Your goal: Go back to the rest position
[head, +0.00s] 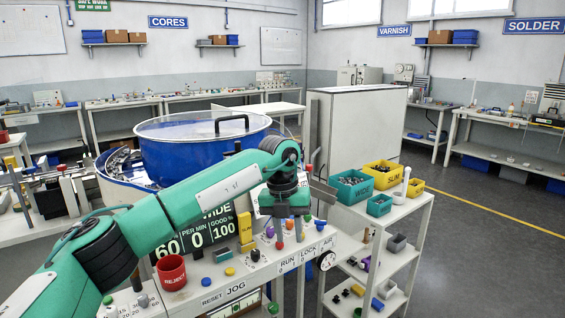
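My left arm reaches in from the lower left, and my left gripper (289,228) hangs pointing down over the control panel with its knobs and buttons. Its fingers are small and dark against the panel, so I cannot tell whether they are open or shut. I see nothing clearly held in it. The big blue bowl (185,158) with a clear lid and black handle stands behind my arm; the arm hides part of its front. My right gripper is out of view.
A white shelf cart (398,224) to the right carries a teal bin (349,190) and yellow bins. A red reject cup (172,272) stands on the panel, close below my arm. A white cabinet (362,125) stands behind. The grey floor (480,245) at right is clear.

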